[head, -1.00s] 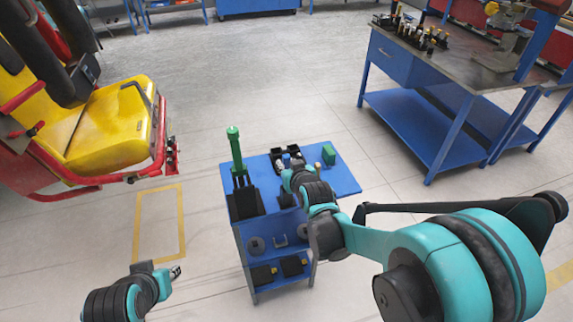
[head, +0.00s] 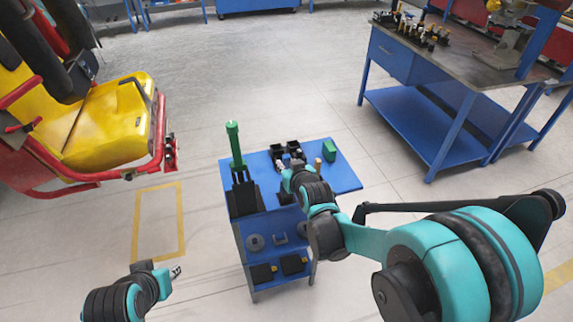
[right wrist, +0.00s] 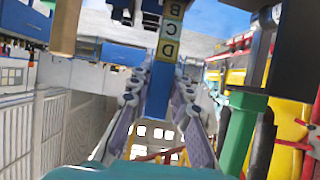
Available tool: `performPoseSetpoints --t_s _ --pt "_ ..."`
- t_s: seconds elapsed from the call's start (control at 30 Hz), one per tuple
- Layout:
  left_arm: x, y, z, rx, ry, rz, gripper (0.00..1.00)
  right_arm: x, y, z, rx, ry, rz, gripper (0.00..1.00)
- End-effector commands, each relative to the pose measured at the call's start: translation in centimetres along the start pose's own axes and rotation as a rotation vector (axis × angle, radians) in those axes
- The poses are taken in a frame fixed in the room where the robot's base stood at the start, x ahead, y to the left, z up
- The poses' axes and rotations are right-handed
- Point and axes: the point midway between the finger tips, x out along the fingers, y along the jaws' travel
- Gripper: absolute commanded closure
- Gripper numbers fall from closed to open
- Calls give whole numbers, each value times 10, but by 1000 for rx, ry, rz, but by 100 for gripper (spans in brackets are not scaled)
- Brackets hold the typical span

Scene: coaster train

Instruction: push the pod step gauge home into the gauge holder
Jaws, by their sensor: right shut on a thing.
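My right gripper (right wrist: 158,100) is shut on the pod step gauge (right wrist: 160,85), a blue bar with lettered steps B, C and D in pale and yellow bands. In the head view my right gripper (head: 285,178) is low over the blue cart top, and the gauge is hardly visible there. I cannot clearly make out the gauge holder; dark parts show at the gauge's far end in the wrist view, but I cannot tell whether they touch. My left gripper (head: 176,272) is away from the cart at lower left, too small to read.
The blue cart (head: 345,178) carries a tall green-handled tool (head: 235,145) on a black base, a black tray (head: 285,152), a tan peg (head: 318,164) and a green block (head: 329,150). A yellow-and-red seat (head: 110,125) is at left; a blue workbench (head: 420,70) stands at right.

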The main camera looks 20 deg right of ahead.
Motion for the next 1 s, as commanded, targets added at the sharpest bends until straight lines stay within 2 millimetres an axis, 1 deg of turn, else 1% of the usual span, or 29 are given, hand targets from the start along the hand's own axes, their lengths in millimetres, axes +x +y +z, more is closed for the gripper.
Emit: performPoseSetpoints --t_s 1.0 --pt "16 0 11 0 0 0 72 10 0 19 0 0 0 100"
